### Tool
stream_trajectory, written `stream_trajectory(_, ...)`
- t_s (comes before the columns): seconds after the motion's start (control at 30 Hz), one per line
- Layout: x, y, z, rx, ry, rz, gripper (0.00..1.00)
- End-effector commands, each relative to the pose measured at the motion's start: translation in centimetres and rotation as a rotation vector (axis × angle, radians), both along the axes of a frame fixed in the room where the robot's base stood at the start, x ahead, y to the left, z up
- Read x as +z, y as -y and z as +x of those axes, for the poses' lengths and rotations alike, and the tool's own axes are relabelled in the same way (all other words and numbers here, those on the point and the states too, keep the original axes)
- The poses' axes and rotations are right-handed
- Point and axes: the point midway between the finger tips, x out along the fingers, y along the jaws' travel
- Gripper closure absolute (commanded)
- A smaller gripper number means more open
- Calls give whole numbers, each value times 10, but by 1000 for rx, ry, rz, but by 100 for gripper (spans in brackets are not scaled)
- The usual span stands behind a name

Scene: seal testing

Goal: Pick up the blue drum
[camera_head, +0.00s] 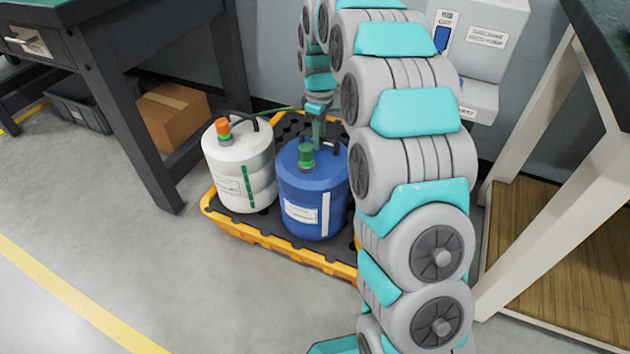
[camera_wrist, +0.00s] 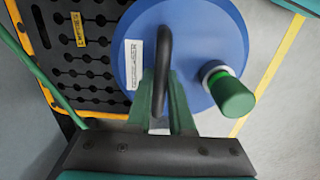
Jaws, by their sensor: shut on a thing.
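The blue drum (camera_head: 310,190) has a green cap, a white label and a dark top handle. In the head view it appears upright on the black-and-yellow spill pallet (camera_head: 270,247), and I cannot tell whether its base touches the grating. My gripper (camera_head: 318,138) comes down over its top from behind. In the wrist view the fingers of my gripper (camera_wrist: 163,108) are shut on the dark handle of the blue drum (camera_wrist: 190,45), with the green cap to the right. My arm hides the pallet's right part.
A white drum (camera_head: 235,180) with an orange cap stands close on the left. A thin green hose (camera_wrist: 38,70) runs past the blue drum. A dark workbench (camera_head: 150,130) and cardboard box (camera_head: 172,112) are left; a wall-mounted grey unit (camera_head: 480,40) and white-legged table (camera_head: 545,200) are right.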

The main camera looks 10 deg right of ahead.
Motion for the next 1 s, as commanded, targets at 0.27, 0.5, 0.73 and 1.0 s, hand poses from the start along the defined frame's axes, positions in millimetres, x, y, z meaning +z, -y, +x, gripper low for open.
stream_trajectory(0.27,8,0,1,0,4,0,100)
stream_trajectory(0.5,29,0,1,0,4,0,100)
stream_trajectory(0.73,37,-5,-8,1,-1,0,100)
stream_trajectory(1.0,41,-20,-32,2,4,1,100)
